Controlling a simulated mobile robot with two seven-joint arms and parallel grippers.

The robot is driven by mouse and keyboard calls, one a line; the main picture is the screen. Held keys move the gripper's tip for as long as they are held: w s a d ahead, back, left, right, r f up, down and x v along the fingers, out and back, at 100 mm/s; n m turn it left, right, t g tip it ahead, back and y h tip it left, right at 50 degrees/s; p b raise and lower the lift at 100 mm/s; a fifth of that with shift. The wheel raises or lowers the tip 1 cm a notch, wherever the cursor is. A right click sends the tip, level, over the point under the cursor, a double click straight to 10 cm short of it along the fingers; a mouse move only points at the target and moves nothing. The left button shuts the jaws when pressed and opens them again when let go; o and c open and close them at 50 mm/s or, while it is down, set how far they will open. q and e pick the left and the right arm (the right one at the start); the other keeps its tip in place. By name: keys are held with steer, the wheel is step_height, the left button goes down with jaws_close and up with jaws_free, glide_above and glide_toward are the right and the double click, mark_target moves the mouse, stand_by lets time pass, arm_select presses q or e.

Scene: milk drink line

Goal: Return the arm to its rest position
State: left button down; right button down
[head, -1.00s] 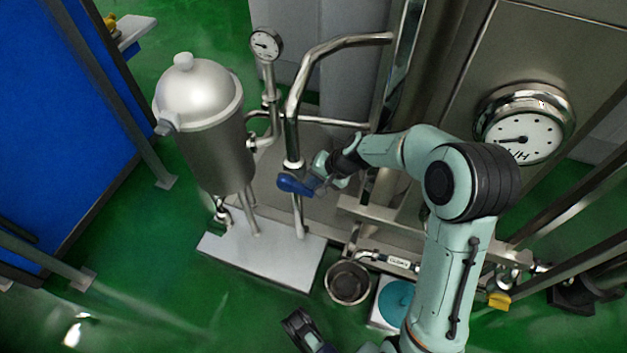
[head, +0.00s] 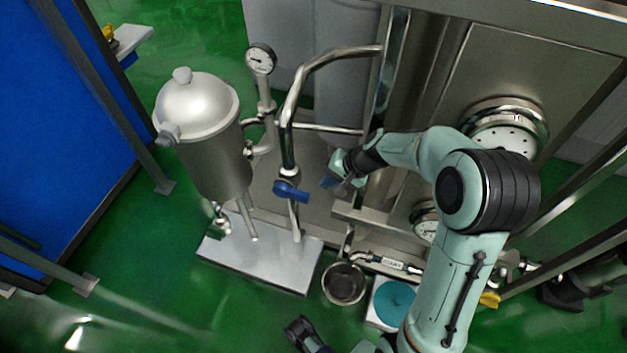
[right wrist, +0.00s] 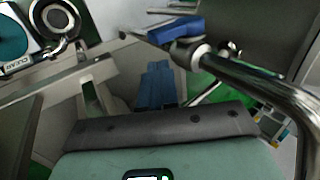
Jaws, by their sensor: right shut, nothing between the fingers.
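My right arm reaches in from the lower right in the head view. Its gripper (head: 332,183) is shut and empty, a little to the right of a blue valve handle (head: 290,190) on a steel pipe. A clear gap lies between them. In the right wrist view the blue gripper fingers (right wrist: 157,84) are together with nothing between them, and the blue valve handle (right wrist: 178,30) lies beyond them. A dark part of my other arm shows at the bottom edge of the head view; its fingers cannot be made out.
A steel filter vessel (head: 205,135) stands on a white base plate (head: 265,262) at left. A pressure gauge (head: 260,60) and a bent steel pipe (head: 318,62) rise near it. A steel bowl (head: 345,298) and a teal disc (head: 394,300) sit below. Green floor at lower left is open.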

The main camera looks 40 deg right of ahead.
arm_select(q)
steer(key=shift+s+d+r, duration=0.1)
steer(key=shift+s+r, duration=0.05)
steer(key=shift+s, duration=0.05)
arm_select(e)
steer(key=s, duration=0.1)
steer(key=s+d+r, duration=0.1)
steer(key=s, duration=0.1)
steer(key=shift+s+d+r, duration=0.15)
steer(key=shift+d+r, duration=0.15)
